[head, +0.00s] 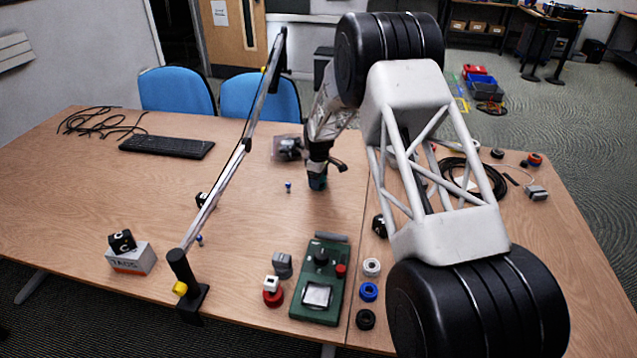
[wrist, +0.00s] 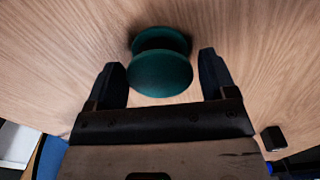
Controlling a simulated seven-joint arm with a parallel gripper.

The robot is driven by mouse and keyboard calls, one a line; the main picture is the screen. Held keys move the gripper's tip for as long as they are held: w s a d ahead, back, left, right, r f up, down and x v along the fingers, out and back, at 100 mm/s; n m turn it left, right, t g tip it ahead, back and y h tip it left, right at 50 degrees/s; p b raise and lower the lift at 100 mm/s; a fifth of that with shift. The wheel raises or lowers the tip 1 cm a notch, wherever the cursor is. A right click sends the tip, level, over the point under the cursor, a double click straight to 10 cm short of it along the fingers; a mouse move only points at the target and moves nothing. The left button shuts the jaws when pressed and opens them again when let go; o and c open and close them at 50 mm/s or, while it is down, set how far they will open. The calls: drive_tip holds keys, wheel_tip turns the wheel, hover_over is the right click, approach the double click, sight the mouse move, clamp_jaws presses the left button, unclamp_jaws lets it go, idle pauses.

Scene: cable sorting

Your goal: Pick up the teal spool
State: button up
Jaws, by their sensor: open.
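The teal spool (wrist: 160,72) stands on the wooden table, seen from above and at a slant in the wrist view. It lies between the two fingers of my gripper (wrist: 163,82), which are open. A gap of bare wood shows on each side, so neither finger appears to touch it. In the head view my gripper (head: 318,178) is low over the middle of the table. The teal spool (head: 317,183) shows there as a small dark teal patch under the gripper, mostly hidden by it.
A green device (head: 321,285) with a red knob stands at the front. Blue, white and black spools (head: 369,291) stand right of it. A small blue item (head: 288,187) lies left of my gripper. A jointed lamp arm (head: 247,145) rises on the left. A black keyboard (head: 167,147) lies farther back.

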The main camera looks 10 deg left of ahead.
drive_tip(key=shift+f, duration=0.15)
idle(0.4)
drive_tip(key=c, duration=0.8)
drive_tip(key=shift+o, duration=0.2)
drive_tip(key=shift+r, duration=0.2)
drive_tip(key=shift+r, duration=1.45)
drive_tip(key=shift+s+d+r, duration=0.1)
drive_tip(key=shift+s+r, duration=0.1)
drive_tip(key=shift+s, duration=0.05)
drive_tip(key=s+d, duration=0.2)
drive_tip(key=s, duration=0.2)
drive_tip(key=s+d+r, duration=0.1)
drive_tip(key=s+d, duration=0.1)
drive_tip(key=s, duration=0.3)
drive_tip(key=s+d, duration=0.2)
drive_tip(key=s, duration=0.3)
drive_tip(key=shift+s+r, duration=0.15)
drive_tip(key=shift+r, duration=0.05)
